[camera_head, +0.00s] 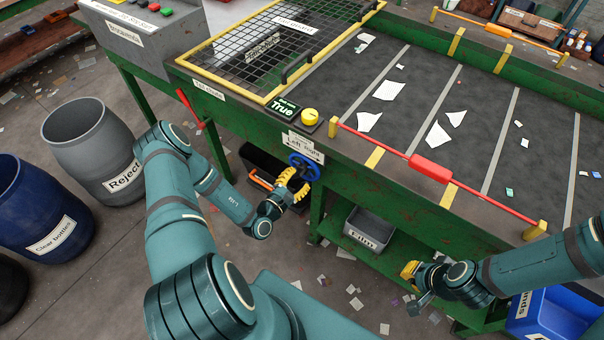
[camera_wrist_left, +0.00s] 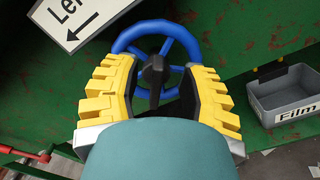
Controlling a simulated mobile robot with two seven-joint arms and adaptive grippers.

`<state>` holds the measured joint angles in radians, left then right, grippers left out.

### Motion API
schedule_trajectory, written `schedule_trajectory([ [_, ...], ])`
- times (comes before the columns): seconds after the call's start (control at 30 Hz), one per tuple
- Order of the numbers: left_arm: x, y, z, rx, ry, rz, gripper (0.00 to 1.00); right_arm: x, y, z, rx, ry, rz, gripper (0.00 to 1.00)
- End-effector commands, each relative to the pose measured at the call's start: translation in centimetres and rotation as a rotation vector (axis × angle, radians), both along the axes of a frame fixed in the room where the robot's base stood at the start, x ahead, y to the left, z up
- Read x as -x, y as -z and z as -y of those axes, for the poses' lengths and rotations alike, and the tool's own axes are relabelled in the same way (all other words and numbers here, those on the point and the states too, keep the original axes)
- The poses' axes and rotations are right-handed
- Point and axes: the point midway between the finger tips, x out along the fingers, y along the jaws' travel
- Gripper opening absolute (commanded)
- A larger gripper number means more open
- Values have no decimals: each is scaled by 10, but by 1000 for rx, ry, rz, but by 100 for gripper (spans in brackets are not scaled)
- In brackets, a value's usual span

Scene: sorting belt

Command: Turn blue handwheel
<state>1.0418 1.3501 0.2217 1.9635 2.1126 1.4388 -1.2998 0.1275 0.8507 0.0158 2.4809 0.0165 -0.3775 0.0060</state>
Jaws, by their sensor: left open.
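My left gripper (camera_head: 297,180) is right in front of the wheel. In the left wrist view, the handwheel (camera_wrist_left: 155,42) shows its upper rim, spokes and dark hub between the yellow fingers of the left gripper (camera_wrist_left: 158,90). These fingers are apart, one on each side of the hub; contact with the rim cannot be told. My right gripper (camera_head: 412,275) hangs low at the right, near the frame; its opening is unclear.
A grey "Film" bin (camera_head: 369,228) stands on the lower shelf right of the wheel. A yellow button (camera_head: 310,117) and a red bar (camera_head: 430,167) sit above on the belt edge. A grey "Reject" barrel (camera_head: 90,135) and a blue barrel (camera_head: 35,210) stand left.

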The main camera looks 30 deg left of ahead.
Motion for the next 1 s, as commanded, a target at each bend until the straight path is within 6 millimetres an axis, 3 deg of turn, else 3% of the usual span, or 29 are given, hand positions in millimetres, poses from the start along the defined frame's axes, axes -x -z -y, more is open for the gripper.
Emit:
schedule_trajectory([
  [0.2, 47, 0, -4, 1, 0, -4, 41, 0, 0, 0, 0, 0, 0, 0],
  [0.43, 81, 0, -7, 1, -1, -1, 41, 0, 0, 0, 0, 0, 0, 0],
  [0.6, 90, 0, -6, 1, 1, 0, 41, 0, 0, 0, 0, 0, 0, 0],
  [1.0, 91, 0, -7, 1, 1, 0, 41, 0, 0, 0, 0, 0, 0, 0],
])
